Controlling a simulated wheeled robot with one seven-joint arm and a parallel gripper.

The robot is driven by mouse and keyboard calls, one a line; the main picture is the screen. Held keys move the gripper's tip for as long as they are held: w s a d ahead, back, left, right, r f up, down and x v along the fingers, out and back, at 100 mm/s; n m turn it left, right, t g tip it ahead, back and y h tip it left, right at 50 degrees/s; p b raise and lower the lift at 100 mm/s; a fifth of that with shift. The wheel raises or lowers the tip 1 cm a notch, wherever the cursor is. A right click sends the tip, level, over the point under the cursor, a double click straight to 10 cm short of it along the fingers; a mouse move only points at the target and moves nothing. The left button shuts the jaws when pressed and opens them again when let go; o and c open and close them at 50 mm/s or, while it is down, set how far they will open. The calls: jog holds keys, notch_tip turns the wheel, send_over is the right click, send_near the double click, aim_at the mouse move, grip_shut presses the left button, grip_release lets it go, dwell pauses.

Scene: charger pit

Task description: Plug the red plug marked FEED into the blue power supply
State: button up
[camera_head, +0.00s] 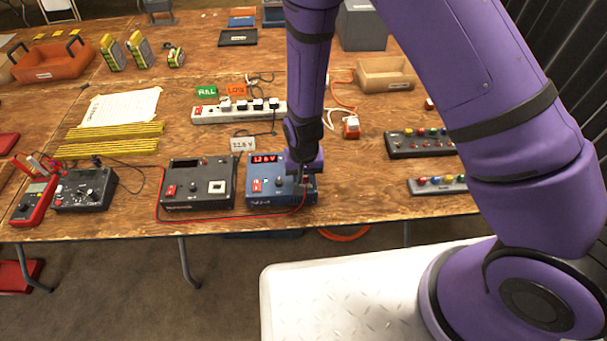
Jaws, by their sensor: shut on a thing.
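The blue power supply (264,199) stands near the table's front edge, its red display lit with 12.6 V and a red switch on its front. My gripper (306,179) points down at the right end of its front panel, shut on the red plug, which is mostly hidden by the jaws. The plug's red lead (230,218) runs from the left along the table edge and rises to the jaws. Whether the plug is in a socket or just above it cannot be told. Its FEED marking cannot be read here.
A black power supply (198,187) stands close on the left. A black box (86,189) and a red meter (34,201) are farther left. A power strip (240,110) lies behind, and control boxes (419,143) stand to the right.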

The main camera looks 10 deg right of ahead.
jog(key=shift+f, duration=0.1)
dwell(0.3)
jog(key=o, duration=1.3)
jog(key=shift+r, duration=3.75)
jog(key=shift+r, duration=0.1)
